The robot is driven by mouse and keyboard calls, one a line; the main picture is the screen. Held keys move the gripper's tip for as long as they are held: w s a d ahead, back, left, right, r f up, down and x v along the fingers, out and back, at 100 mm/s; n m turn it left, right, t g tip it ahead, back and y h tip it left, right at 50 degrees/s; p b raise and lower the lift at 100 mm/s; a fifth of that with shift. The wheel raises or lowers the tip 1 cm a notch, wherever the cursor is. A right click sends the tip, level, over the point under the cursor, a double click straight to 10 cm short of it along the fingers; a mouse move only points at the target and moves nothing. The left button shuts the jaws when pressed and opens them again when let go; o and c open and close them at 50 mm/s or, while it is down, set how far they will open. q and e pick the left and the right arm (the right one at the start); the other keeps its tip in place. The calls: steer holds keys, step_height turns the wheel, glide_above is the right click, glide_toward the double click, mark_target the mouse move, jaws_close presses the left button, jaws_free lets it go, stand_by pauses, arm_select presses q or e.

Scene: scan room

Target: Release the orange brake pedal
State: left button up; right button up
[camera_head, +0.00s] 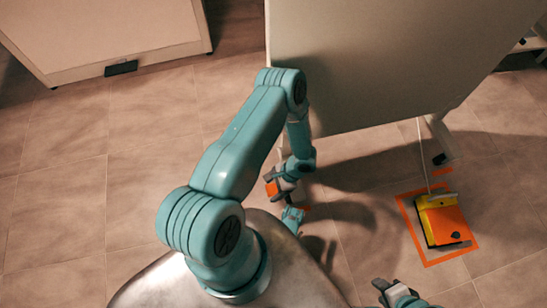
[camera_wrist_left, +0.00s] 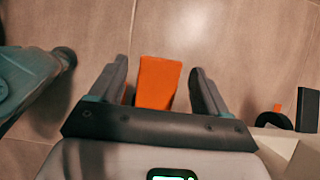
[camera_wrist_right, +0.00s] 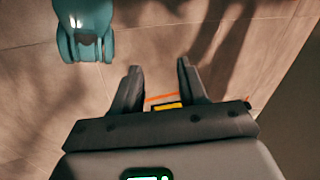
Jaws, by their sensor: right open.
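An orange pedal (camera_head: 271,188) shows at my left gripper (camera_head: 278,191), low near the floor beside the big pale panel. In the left wrist view the orange pedal (camera_wrist_left: 158,82) stands between the two fingers of my left gripper (camera_wrist_left: 160,85), with narrow gaps on both sides. That gripper is open around it. What the pedal is attached to is hidden. My right gripper (camera_head: 385,290) is at the bottom of the head view, open and empty. In the right wrist view its fingers (camera_wrist_right: 160,80) are apart, with floor markings beyond them.
A yellow and orange foot unit (camera_head: 440,220) with a cord lies on the floor inside an orange outline (camera_head: 408,222). A large pale panel (camera_head: 380,60) stands ahead. A black wheel (camera_wrist_left: 268,119) shows beside my left gripper. The tiled floor (camera_head: 60,200) at left is clear.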

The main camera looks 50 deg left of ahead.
arm_select(q)
steer(key=p+v, duration=0.5)
steer(key=v, duration=1.1)
steer(key=shift+r+p, duration=0.2)
steer(key=shift+p, duration=0.1)
arm_select(e)
steer(key=shift+g, duration=0.4)
steer(key=r, duration=0.1)
steer(key=s+r, duration=0.1)
steer(key=r, duration=0.1)
steer(key=s+a+r, duration=0.1)
steer(key=r, duration=0.1)
steer(key=shift+r, duration=0.1)
arm_select(q)
steer(key=shift+d, duration=0.1)
